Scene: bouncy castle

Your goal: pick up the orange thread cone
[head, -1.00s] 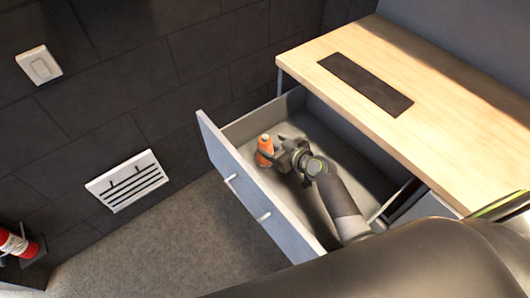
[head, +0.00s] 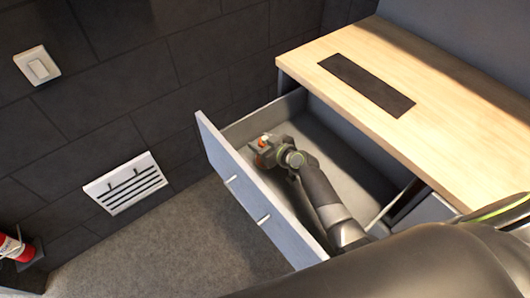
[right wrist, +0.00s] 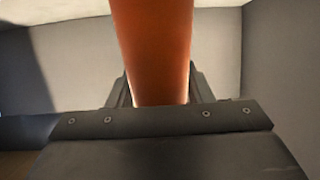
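The orange thread cone (head: 263,141) stands in the open drawer, near its front left corner. My right gripper (head: 259,150) is down in the drawer at the cone, with a finger on each side, and hides most of it. In the right wrist view the cone (right wrist: 155,50) rises between the two fingers (right wrist: 160,90), which lie close along its sides. Whether they press on it cannot be told. My left gripper is not in view.
The grey drawer (head: 223,168) is pulled out from under a wooden desktop (head: 440,110) with a dark inlay strip (head: 366,84). The drawer's walls surround my right gripper. A dark tiled wall is at left, with a vent (head: 125,183) and a fire extinguisher (head: 14,248).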

